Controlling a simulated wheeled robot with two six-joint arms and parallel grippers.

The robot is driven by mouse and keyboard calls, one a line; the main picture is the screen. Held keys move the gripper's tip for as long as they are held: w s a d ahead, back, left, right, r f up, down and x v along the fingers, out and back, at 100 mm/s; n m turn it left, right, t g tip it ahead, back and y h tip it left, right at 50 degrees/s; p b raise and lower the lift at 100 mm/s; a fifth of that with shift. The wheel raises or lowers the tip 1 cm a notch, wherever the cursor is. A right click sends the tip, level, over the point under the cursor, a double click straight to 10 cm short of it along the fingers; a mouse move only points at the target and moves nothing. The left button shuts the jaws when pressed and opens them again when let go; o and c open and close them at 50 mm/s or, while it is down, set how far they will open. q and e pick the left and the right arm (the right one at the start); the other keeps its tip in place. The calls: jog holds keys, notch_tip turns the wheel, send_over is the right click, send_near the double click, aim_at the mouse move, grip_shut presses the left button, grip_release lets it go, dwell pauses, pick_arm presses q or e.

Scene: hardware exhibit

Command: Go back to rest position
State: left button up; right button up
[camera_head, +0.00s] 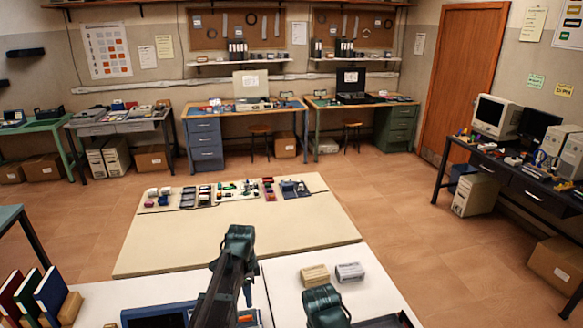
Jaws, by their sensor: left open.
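My left arm rises from the bottom of the head view, a dark link with a teal joint on top. My left gripper (247,290) shows small and partly hidden beside this link, above the white table (280,285). It is open, and I see nothing held in it. A teal part of my right arm shows at the bottom, right of centre. My right gripper is not visible.
A tan block (314,275) and a grey-white block (350,272) lie on the white table. Books (50,292) stand at left, near a blue-framed tray (158,315). A cream table (190,240) with small hardware parts stands beyond. Open floor lies on both sides.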

pick_arm(q)
jog(key=s+d+f+n+b, duration=0.1)
jog(key=s+d+f+n, duration=0.1)
jog(key=s, duration=0.4)
jog(key=s+d+f+n+b, duration=0.1)
jog(key=s+d+n+b, duration=0.1)
jog(key=s+d+n, duration=0.2)
jog(key=s+d+f+n+y+b, duration=0.1)
jog(key=s+d+f+n+b, duration=0.1)
jog(key=s, duration=0.7)
jog(key=shift+s+d+f+n, duration=0.3)
jog(key=shift+d+n, duration=0.5)
jog(key=shift+d, duration=0.45)
jog(key=shift+a, duration=0.1)
